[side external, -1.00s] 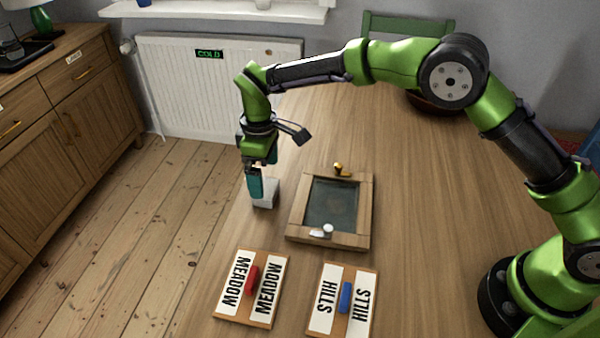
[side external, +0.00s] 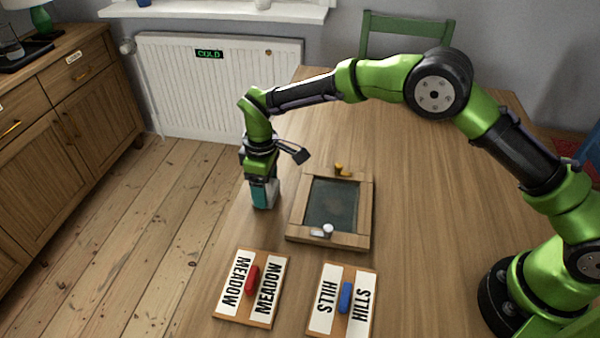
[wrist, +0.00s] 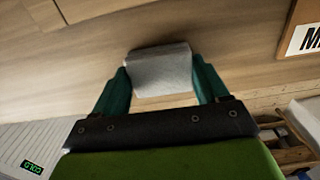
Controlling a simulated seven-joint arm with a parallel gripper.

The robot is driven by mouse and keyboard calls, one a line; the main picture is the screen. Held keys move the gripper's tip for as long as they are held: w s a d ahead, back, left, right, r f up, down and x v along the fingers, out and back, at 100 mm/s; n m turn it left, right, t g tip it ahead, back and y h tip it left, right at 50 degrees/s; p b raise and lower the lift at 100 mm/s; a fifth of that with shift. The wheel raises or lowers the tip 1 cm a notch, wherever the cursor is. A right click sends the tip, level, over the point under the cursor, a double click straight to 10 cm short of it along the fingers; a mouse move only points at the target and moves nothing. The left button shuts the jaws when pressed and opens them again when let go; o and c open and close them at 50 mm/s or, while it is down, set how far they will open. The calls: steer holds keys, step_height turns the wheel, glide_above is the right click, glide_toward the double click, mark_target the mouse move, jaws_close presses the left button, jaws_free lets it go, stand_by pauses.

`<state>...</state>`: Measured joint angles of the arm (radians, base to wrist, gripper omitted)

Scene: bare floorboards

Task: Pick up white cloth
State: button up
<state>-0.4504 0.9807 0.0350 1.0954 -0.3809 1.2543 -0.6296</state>
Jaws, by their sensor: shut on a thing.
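The white cloth (wrist: 160,70) shows in the wrist view as a pale grey-white folded block between the two teal fingers of my gripper (wrist: 160,85). One finger is on each side of it, and the gripper is shut on it. In the side external view my gripper (side external: 264,196) is low at the left part of the wooden table. There the fingers hide most of the cloth, and only a thin pale edge shows beside them. I cannot tell whether the cloth touches the tabletop.
A wooden framed box (side external: 297,222) with a dark panel is just right of my gripper. Nearer the front are a MEADOW board (side external: 233,290) with a red handle and a HILLS board (side external: 325,298) with a blue handle. The table's left edge is close.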

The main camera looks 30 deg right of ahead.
step_height(320, 180, up, 10)
stand_by(0.6)
